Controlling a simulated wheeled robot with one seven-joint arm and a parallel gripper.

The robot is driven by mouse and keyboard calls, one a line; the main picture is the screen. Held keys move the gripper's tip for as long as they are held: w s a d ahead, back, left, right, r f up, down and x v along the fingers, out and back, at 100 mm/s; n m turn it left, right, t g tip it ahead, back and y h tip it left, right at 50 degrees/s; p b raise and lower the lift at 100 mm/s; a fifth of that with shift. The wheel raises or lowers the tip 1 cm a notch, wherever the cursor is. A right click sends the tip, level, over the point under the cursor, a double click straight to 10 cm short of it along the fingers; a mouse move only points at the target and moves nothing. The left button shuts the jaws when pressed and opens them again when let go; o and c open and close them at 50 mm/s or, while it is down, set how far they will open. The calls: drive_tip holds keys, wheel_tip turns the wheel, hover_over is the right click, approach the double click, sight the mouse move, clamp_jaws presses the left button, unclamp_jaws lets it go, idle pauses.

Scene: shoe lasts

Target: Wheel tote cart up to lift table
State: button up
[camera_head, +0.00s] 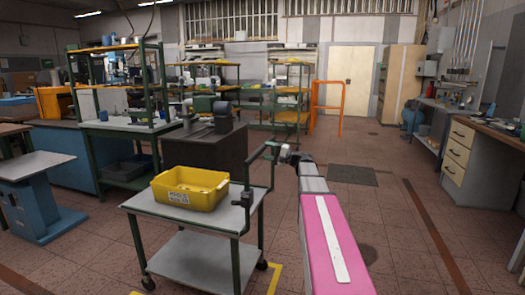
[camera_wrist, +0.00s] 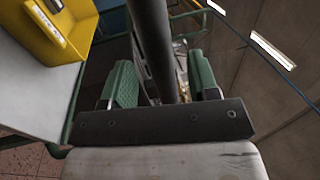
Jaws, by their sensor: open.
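The cart (camera_head: 215,250) is a green-framed trolley with grey shelves, standing in front of me. A yellow tote (camera_head: 192,190) with a white label sits on its top shelf; the tote also shows in the wrist view (camera_wrist: 62,35). The cart's raised handle (camera_head: 247,190) is on its right side. My gripper (camera_head: 284,152) is at the handle's top. In the wrist view its green pads (camera_wrist: 160,82) are apart, with a dark bar (camera_wrist: 152,45) running between them. Contact cannot be told. A blue pedestal with a grey top (camera_head: 35,165), probably the lift table, stands at the far left.
A dark cabinet (camera_head: 205,152) and a green-framed workbench (camera_head: 125,126) stand behind the cart. Yellow floor marking (camera_head: 274,279) shows by its wheels. A drawer bench (camera_head: 470,150) is at the right. The tiled floor between cart and drawer bench is mostly clear, with a dark mat (camera_head: 352,175).

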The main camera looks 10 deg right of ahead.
drive_tip(key=shift+x, duration=1.35)
